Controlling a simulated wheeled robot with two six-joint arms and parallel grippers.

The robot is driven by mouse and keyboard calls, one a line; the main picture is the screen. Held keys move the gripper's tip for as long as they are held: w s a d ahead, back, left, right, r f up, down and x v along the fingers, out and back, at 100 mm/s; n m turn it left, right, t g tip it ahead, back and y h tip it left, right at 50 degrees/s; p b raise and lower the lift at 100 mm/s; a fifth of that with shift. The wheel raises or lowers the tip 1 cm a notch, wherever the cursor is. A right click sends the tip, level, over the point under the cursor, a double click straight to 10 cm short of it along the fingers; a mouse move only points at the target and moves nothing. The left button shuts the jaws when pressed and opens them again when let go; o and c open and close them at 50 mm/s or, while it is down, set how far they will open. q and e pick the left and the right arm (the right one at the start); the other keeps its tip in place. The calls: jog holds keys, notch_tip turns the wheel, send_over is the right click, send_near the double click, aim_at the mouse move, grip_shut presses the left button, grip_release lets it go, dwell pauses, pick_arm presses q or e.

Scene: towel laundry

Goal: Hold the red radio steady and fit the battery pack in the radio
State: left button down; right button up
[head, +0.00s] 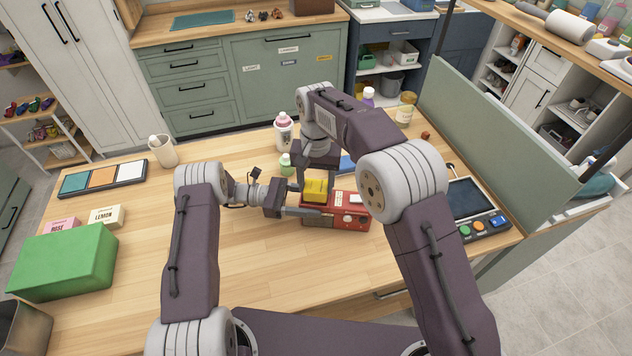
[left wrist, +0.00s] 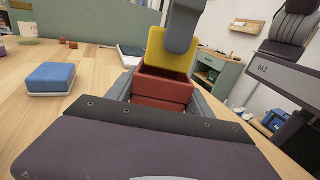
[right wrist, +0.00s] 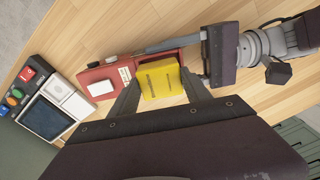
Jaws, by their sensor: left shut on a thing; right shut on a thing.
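The red radio (head: 348,213) lies on the wooden table, with a white panel on its top. My left gripper (left wrist: 160,92) is shut on the radio's left end, one finger on each side. In the left wrist view the radio (left wrist: 160,101) has an open compartment facing up. My right gripper (right wrist: 160,88) is shut on the yellow battery pack (right wrist: 160,80). The pack also shows in the head view (head: 316,189), upright over the radio's left end. In the left wrist view the pack (left wrist: 164,52) stands at the compartment's mouth. How far it is inside is hidden.
A console (head: 478,230) with a dark screen and coloured buttons lies right of the radio. Bottles (head: 284,133) stand behind my grippers. A green box (head: 64,260) and a sample tray (head: 103,179) are at the left. The table's front left middle is clear.

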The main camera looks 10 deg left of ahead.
jog(key=shift+f, duration=1.3)
dwell(0.9)
jog(key=o, duration=1.6)
notch_tip(320, 180, up, 12)
pick_arm(q)
jog(key=shift+c, duration=1.6)
grip_release()
